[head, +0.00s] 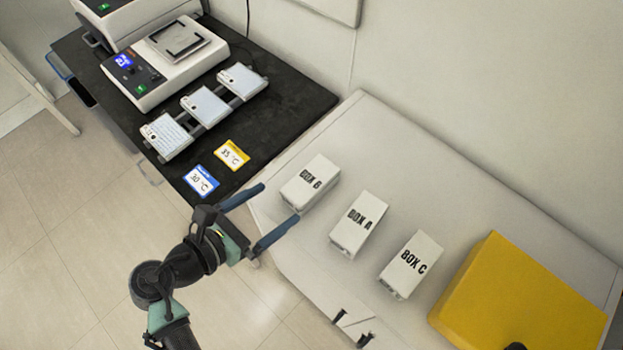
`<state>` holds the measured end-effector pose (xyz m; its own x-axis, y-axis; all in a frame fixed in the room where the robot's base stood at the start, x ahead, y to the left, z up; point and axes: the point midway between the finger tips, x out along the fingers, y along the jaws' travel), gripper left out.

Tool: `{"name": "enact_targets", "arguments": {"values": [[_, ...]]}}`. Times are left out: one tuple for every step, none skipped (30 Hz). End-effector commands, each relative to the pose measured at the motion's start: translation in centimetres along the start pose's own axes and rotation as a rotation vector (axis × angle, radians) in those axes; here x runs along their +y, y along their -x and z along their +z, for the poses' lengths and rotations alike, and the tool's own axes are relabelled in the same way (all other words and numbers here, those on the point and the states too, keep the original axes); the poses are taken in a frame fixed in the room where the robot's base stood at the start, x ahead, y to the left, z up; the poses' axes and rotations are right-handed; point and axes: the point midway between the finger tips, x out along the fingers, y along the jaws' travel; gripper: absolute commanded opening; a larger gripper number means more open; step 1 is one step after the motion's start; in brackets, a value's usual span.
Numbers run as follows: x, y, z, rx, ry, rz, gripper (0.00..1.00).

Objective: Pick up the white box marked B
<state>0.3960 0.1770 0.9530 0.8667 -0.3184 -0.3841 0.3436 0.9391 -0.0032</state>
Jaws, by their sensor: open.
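Three white boxes stand in a row on the white table. The leftmost box, whose lettering reads as BOX B (311,184), is nearest my gripper. To its right are BOX A (358,224) and BOX C (411,265). My gripper (280,202) is open and empty, with its two blue fingers pointing up and right toward BOX B. The fingertips appear just left of and below that box in the head view. I cannot tell their exact height or whether one touches it. No box is hidden by the arm.
The white table (400,150) also holds a yellow case (520,300) at the right. The black bench (290,115) at the left carries a device (165,65), several white plates and two temperature cards, blue (201,181) and yellow (232,155). A wall stands behind.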

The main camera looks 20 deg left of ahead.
Motion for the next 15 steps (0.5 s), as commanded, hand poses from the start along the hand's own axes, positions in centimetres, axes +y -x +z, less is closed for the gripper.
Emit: {"name": "enact_targets", "arguments": {"values": [[-0.1,-0.8,0.0,-0.002,0.007,-0.005,1.0],[-0.1,-1.3,0.0,-0.002,0.006,-0.005,1.0],[-0.2,-2.1,0.0,-0.002,0.004,-0.007,1.0],[-0.1,-2.8,0.1,-0.003,0.003,-0.006,1.0],[-0.1,-3.4,0.1,-0.002,0.003,-0.006,1.0],[-0.1,-4.1,0.0,-0.002,0.002,-0.006,1.0],[-0.1,-4.7,0.1,-0.001,0.0,-0.005,1.0],[-0.1,-5.2,0.0,-0.001,0.001,-0.004,1.0],[-0.1,-5.7,0.1,-0.001,0.0,-0.004,1.0],[-0.1,-6.1,0.0,-0.001,0.0,-0.004,1.0],[-0.1,-6.4,0.0,-0.001,0.0,-0.004,1.0],[0.0,-6.7,0.1,-0.001,-0.001,-0.003,1.0],[0.0,-6.9,0.1,-0.001,-0.002,-0.002,1.0],[0.0,-7.0,0.1,-0.001,-0.002,-0.001,1.0],[0.0,-7.3,0.0,-0.001,-0.002,-0.002,1.0]]}}
